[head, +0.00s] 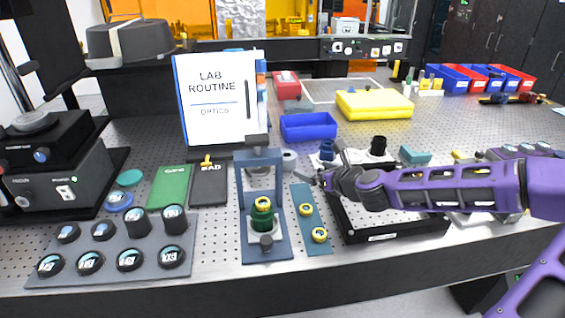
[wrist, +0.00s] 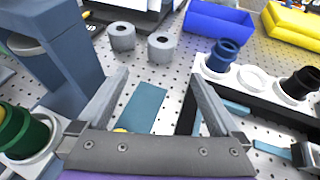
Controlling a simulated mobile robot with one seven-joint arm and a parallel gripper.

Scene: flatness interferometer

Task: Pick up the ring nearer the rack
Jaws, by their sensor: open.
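Two yellow rings with dark centres lie on a narrow blue-teal strip in the head view, the farther ring (head: 307,209) and the nearer-to-edge ring (head: 319,235). My gripper (head: 313,179) is open and empty, above the far end of this strip. In the wrist view the strip (wrist: 145,104) shows between the open fingers of my gripper (wrist: 160,78). A sliver of yellow ring (wrist: 121,130) peeks out above the gripper's palm; the rest is hidden. A white-topped rack (wrist: 213,74) with a blue cylinder (wrist: 228,48) and a black cylinder (wrist: 300,82) stands to the right.
A blue stand (head: 276,240) holding a green and yellow part is left of the strip. Two grey hollow cylinders (wrist: 121,36) (wrist: 160,46) stand beyond the fingers. A blue bin (head: 308,127) and a yellow case (head: 374,104) sit farther back. Lens pucks lie on a grey mat (head: 105,250) at left.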

